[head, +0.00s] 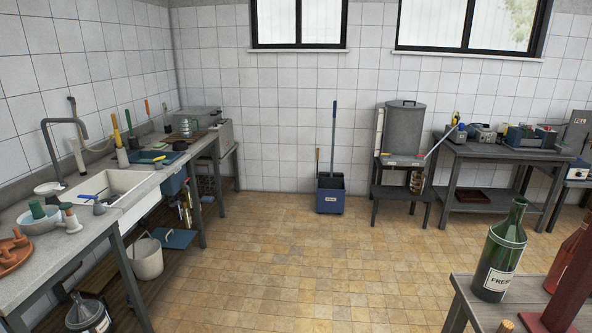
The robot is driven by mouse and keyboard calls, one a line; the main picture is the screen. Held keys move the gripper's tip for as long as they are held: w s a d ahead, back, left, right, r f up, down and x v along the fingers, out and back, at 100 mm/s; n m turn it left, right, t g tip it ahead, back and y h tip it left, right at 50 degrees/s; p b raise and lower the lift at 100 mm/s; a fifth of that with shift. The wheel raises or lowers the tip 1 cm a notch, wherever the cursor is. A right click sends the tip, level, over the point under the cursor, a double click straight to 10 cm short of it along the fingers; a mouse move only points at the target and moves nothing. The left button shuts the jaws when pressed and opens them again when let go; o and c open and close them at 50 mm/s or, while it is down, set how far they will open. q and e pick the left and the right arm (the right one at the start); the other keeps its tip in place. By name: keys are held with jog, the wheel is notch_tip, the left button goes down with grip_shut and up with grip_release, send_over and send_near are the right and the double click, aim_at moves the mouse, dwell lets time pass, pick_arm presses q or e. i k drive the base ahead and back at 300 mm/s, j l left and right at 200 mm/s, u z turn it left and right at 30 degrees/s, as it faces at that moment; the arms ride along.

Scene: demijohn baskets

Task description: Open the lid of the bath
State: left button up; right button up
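No thing is plainly marked as the bath. A tall grey cylindrical vessel (404,130) stands on a dark stand against the back wall. Its flat top, with a small dark handle (403,102), looks like a shut lid. A low grey metal box (198,118) sits at the far end of the left bench, in the corner; its top also looks closed. I cannot tell which of the two is the bath. Neither of my grippers is in view.
The left bench (35,262) holds a sink (112,187) and tools. A blue mop bucket (330,193) stands by the back wall. A table (473,297) with a green bottle (499,255) is at front right. The tiled floor (290,265) between is clear.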

aim_at(206, 116)
jog(key=i+u, duration=0.1)
jog(key=i, duration=1)
jog(key=i+l, duration=0.2)
jog(key=i, duration=0.95)
jog(key=i+j+u, duration=0.35)
jog(key=i, duration=0.95)
jog(key=i+l+u, duration=0.3)
jog(key=i, duration=1)
